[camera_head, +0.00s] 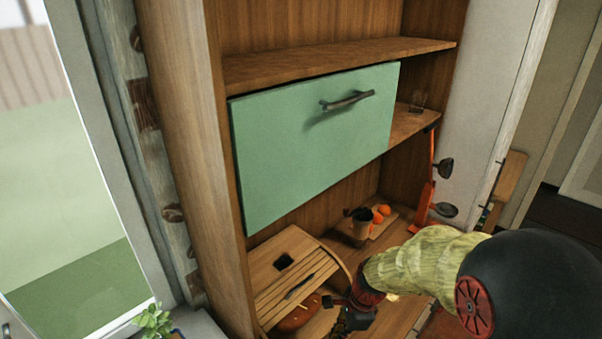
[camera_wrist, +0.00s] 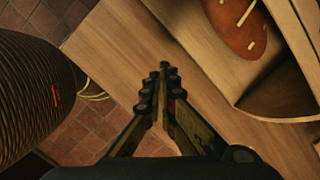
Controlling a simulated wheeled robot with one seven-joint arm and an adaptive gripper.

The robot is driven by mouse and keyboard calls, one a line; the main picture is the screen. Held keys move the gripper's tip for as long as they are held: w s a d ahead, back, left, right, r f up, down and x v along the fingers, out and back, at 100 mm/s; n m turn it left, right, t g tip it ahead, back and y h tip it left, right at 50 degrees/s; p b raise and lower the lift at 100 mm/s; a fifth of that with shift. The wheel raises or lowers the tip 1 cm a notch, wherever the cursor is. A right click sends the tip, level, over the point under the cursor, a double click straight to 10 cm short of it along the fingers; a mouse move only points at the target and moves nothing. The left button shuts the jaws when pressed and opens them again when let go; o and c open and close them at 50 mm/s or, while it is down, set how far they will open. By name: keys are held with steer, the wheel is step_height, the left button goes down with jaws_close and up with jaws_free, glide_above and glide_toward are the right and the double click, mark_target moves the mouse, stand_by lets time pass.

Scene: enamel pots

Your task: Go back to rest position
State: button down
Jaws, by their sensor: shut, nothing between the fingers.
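My gripper (camera_wrist: 164,72) is shut and empty in the wrist view, its two fingers meeting at the tips over a wooden surface (camera_wrist: 120,45). In the head view my gripper (camera_head: 350,322) is a small dark shape low in the picture, partly hidden by my arm. It is just right of a wooden bread box (camera_head: 268,270) with a slatted lid. My arm reaches in from the lower right of the head view.
A wooden cabinet has a green flap door (camera_head: 310,140) with a dark handle above the work surface. A dark cup (camera_head: 362,222), orange fruits (camera_head: 382,210) and an orange utensil stand (camera_head: 425,200) are at the back. A glass (camera_head: 417,100) stands on the shelf. A plant (camera_head: 152,322) is lower left.

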steer(key=s+d+r+n+t+h+b, duration=0.1)
steer(key=s+d+r+n, duration=0.3)
steer(key=s+r+n, duration=0.4)
steer(key=s+d+r+n+t+h+b, duration=0.1)
steer(key=s+d+r+n+t+b, duration=0.2)
steer(key=s+r+n, duration=0.6)
steer(key=shift+s+d+r+t+h+b, duration=0.3)
steer(key=shift+s+d+r+t, duration=0.35)
steer(key=shift+r, duration=1.5)
steer(key=shift+w, duration=0.15)
